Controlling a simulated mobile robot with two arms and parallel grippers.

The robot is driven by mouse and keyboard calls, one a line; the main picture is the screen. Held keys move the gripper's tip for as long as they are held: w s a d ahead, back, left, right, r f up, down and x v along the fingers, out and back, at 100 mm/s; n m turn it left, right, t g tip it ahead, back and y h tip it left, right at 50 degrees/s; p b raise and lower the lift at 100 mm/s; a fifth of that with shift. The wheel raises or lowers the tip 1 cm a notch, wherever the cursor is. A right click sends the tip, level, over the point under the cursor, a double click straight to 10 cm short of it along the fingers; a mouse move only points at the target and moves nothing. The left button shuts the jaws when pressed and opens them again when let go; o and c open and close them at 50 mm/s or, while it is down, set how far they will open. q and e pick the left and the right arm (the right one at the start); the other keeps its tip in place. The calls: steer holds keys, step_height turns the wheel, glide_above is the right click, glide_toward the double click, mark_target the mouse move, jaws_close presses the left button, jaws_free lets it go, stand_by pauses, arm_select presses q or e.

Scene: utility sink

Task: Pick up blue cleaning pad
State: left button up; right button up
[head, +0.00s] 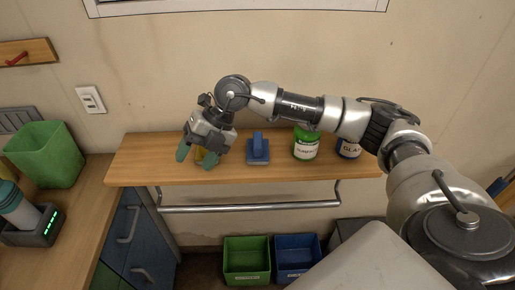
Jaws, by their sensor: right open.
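The blue cleaning pad (258,157) sits on the wooden shelf, with its blue handle standing up from a flat base. My right gripper (197,158) is to the left of the pad, apart from it, pointing down over the shelf. Its two green-tipped fingers are spread open. A yellowish object (201,154) shows behind and between the fingers, mostly hidden by them; I cannot tell whether they touch it. My left gripper is not in view.
On the wooden shelf (340,169), a green labelled container (306,149) and a dark blue one (348,149) stand right of the pad. A metal rail (250,207) runs below. Green (246,262) and blue (297,255) bins sit underneath. A green bin (47,155) stands on the left counter.

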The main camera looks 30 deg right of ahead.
mark_target(258, 140)
steer(key=d+r+m+h, duration=0.1)
steer(key=d+h, duration=0.1)
steer(key=d, duration=0.3)
steer(key=w+d+r+m+h, duration=0.1)
steer(key=d+h, duration=0.2)
steer(key=d, duration=0.3)
steer(key=d+r+m+h, duration=0.1)
steer(key=d+h, duration=0.1)
steer(key=d, duration=0.3)
steer(key=shift+w+d+r+h, duration=0.2)
steer(key=shift+w+d+h, duration=0.1)
steer(key=shift+w+d, duration=0.05)
steer(key=shift+d+f+m, duration=0.2)
steer(key=shift+d+m, duration=0.1)
step_height(258, 140, down, 5)
steer(key=shift+r+p, duration=0.2)
steer(key=shift+p, duration=0.4)
steer(key=shift+w+f+p, duration=0.1)
steer(key=shift+f+p, duration=0.3)
steer(key=shift+f, duration=0.2)
steer(key=f, duration=0.1)
steer(key=f+p, duration=0.1)
steer(key=f, duration=0.1)
steer(key=shift+w+d+f, duration=0.15)
steer(key=shift+w+f, duration=0.05)
steer(key=shift+f, duration=0.5)
steer(key=shift+c, duration=0.4)
steer(key=shift+r, duration=0.1)
steer(key=c, duration=0.9)
